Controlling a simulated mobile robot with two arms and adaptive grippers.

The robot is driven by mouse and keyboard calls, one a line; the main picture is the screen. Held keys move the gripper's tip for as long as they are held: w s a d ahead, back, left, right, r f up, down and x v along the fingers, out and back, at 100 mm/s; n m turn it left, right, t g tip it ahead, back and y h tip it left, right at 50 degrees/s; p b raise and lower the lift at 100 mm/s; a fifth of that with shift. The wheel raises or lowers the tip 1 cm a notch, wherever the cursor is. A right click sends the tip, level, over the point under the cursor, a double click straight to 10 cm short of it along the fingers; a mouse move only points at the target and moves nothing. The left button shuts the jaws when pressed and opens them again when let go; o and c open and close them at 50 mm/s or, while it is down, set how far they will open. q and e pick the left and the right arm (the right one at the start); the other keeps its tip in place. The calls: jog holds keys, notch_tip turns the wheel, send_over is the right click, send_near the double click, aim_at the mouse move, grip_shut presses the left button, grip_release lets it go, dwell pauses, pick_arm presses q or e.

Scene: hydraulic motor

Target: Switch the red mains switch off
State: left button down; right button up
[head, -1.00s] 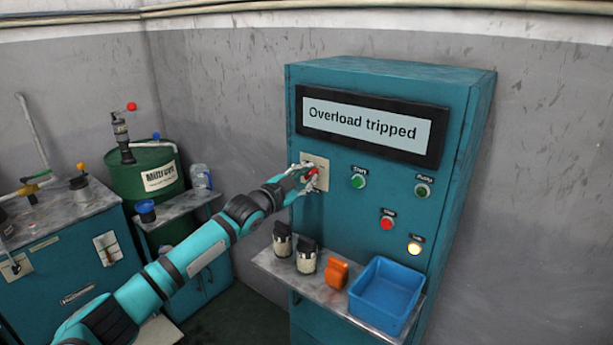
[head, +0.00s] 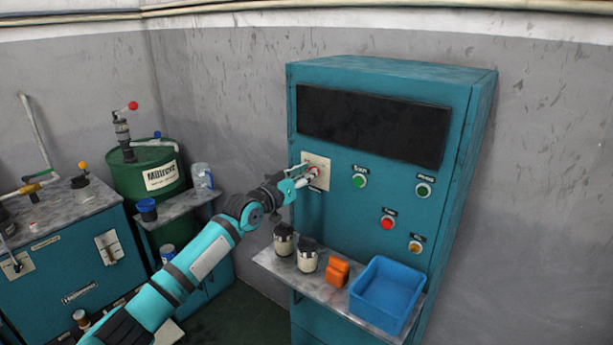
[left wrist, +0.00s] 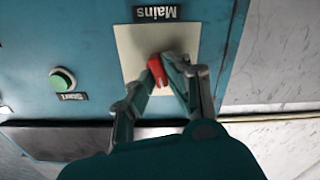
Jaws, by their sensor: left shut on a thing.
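In the head view the plate (head: 325,163) is at the upper left of the teal cabinet's front, and the switch is mostly hidden by my fingers. My left gripper (left wrist: 164,78) is shut on the red switch, with a finger on each side of it. It also shows in the head view (head: 309,176). The display (head: 372,124) on the cabinet is dark. My right gripper is not in view.
Green buttons (head: 360,181), a red button (head: 387,223) and an unlit amber lamp (head: 415,247) are on the panel. A shelf below carries two dark-capped jars (head: 307,262), an orange block (head: 336,273) and a blue bin (head: 385,294). A green drum (head: 150,190) stands left.

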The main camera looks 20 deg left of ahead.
pick_arm(q)
jog(key=n, duration=0.5)
jog(key=shift+a+f+n, duration=0.1)
jog(key=shift+f+n, duration=0.05)
jog(key=shift+n, duration=0.25)
jog(key=shift+p, duration=0.3)
jog(key=c, duration=1.3)
grip_release()
jog(key=shift+c, duration=0.2)
jog(key=shift+a, duration=0.1)
jog(key=v, duration=1.2)
